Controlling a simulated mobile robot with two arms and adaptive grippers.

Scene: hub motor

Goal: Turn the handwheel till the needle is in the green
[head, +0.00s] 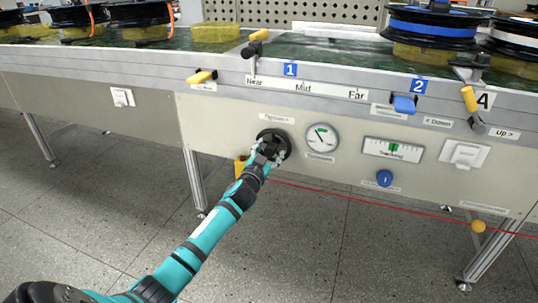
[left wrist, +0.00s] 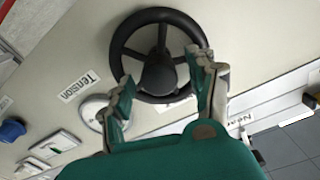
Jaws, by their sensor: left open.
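The black handwheel (head: 278,133) is on the front panel, left of a round white gauge (head: 321,138). The gauge has a green mark near the top; its thin dark needle seems to point up and left, but is too small to place exactly. My left gripper (head: 268,151) is at the wheel. In the left wrist view the handwheel (left wrist: 161,18) shows its spokes and hub, and my open left gripper (left wrist: 160,66) has one finger on each side of the hub, over the wheel's lower part. I cannot tell whether they touch it. The gauge (left wrist: 92,110) is partly hidden by a finger there. My right gripper is not in view.
Right of the gauge are a tracking meter (head: 393,149), a blue knob (head: 384,178) and a white switch (head: 464,153). A red line (head: 370,200) runs below the panel. Spools stand on the table.

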